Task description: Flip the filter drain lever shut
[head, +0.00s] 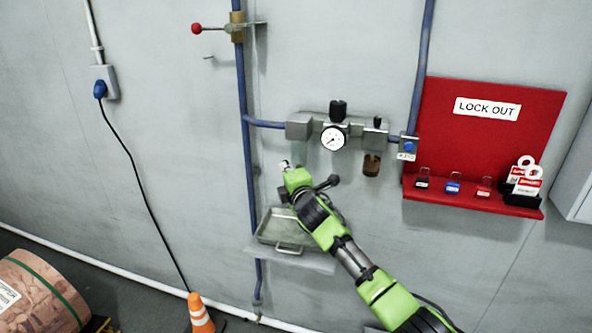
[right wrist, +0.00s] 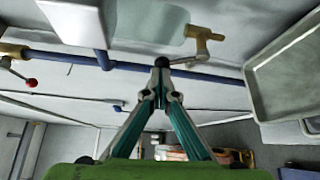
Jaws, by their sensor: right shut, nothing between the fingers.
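In the right wrist view, the brass drain lever (right wrist: 205,36) sits at the end of the clear, greenish filter bowl (right wrist: 150,18). My right gripper (right wrist: 161,63) is shut and empty, its dark fingertips close beside the lever. I cannot tell whether they touch. In the head view the right gripper (head: 284,164) is below the left metal block (head: 299,127) of the air unit. The lever cannot be made out there, and the bowl is hard to see against the wall. My left gripper is not in view.
A metal tray (head: 288,248) is on the wall below my right gripper; it also shows in the wrist view (right wrist: 292,80). A blue pipe (head: 245,160) runs just left of it. A gauge (head: 333,138) and red lockout board (head: 495,125) are to the right.

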